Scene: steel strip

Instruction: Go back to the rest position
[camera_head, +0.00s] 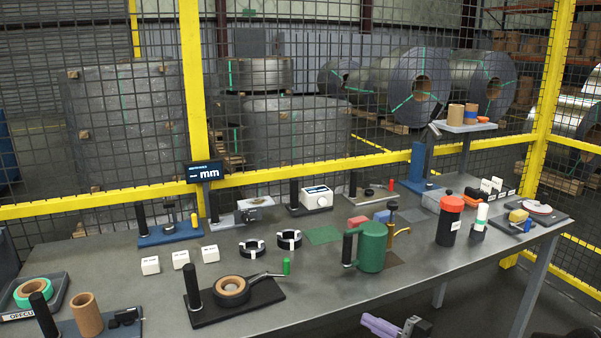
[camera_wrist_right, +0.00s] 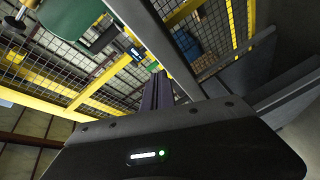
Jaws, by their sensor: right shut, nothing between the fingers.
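My right gripper (camera_head: 382,325) shows at the bottom edge of the head view, with purple fingers, below and in front of the table's near edge. In the right wrist view its fingers (camera_wrist_right: 158,92) lie together with nothing between them, so it is shut and empty. It touches nothing that I can see. Most of my right arm is out of the head view. My left gripper does not show in either view.
The grey table (camera_head: 330,290) carries a green can (camera_head: 371,247), a crank stand (camera_head: 232,292), a black canister with an orange lid (camera_head: 450,222), white label blocks (camera_head: 181,259) and several tools. Yellow-framed mesh fencing (camera_head: 300,173) stands behind. The table's near edge is close to my right gripper.

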